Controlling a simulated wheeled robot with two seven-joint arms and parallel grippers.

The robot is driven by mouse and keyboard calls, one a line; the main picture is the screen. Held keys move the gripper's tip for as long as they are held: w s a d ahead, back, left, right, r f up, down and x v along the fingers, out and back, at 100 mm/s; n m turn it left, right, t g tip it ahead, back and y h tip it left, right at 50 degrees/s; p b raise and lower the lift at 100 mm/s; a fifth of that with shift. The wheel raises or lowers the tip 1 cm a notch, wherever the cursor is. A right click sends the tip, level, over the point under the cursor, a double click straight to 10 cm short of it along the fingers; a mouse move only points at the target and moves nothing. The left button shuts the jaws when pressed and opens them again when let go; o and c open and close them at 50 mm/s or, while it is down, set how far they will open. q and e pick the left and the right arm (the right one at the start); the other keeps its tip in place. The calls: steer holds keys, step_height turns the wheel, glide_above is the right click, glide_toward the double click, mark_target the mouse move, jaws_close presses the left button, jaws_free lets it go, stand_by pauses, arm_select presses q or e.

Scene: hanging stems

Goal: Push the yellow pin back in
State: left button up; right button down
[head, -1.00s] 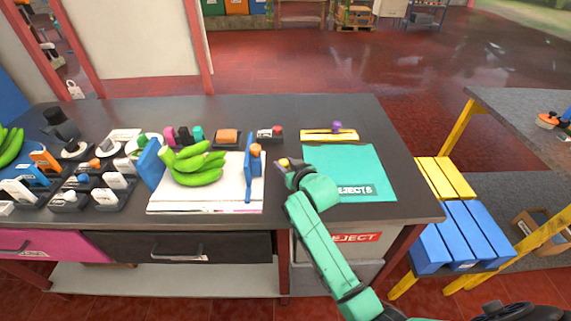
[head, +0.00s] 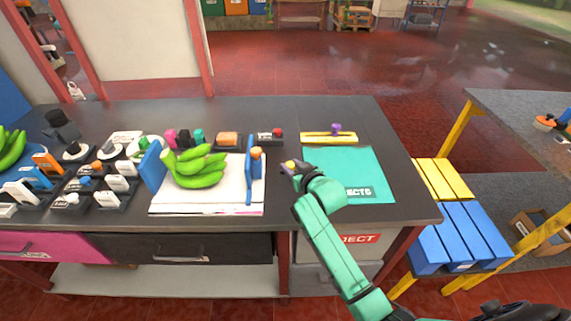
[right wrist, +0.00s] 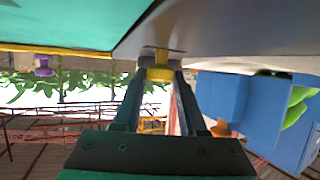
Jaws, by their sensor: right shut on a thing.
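The yellow pin (right wrist: 158,73) is between the fingertips of my right gripper (right wrist: 157,66) in the right wrist view. Both fingers close on it from either side. In the head view my right gripper (head: 290,167) is low over the dark table, between the blue upright and the green mat, with a bit of yellow showing at its tip. The blue upright (head: 249,178) has an orange knob (head: 256,153) and stands to the left of the gripper. I cannot tell whether the pin touches the table. No hole for it is visible. My left gripper is out of view.
Green bananas (head: 194,167) sit on a white board (head: 215,202) between two blue uprights. A green mat (head: 362,160) lies to the right. A yellow tray (head: 322,139) with a purple knob is behind. Several small fixtures crowd the table's left side.

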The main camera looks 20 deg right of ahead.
steer(key=shift+s+d+r, duration=0.1)
steer(key=shift+s+d, duration=0.1)
steer(key=shift+d, duration=0.55)
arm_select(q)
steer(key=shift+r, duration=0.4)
arm_select(e)
steer(key=c, duration=0.7)
jaws_free()
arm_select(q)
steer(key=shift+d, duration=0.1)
arm_select(e)
steer(key=shift+o, duration=1.2)
steer(key=shift+d, duration=0.1)
steer(key=shift+s, duration=0.15)
steer(key=shift+s, duration=0.3)
steer(key=v, duration=1.3)
steer(key=shift+s+d+r+b, duration=0.15)
steer(key=shift+s+r+b, duration=0.05)
steer(key=shift+s+b, duration=0.15)
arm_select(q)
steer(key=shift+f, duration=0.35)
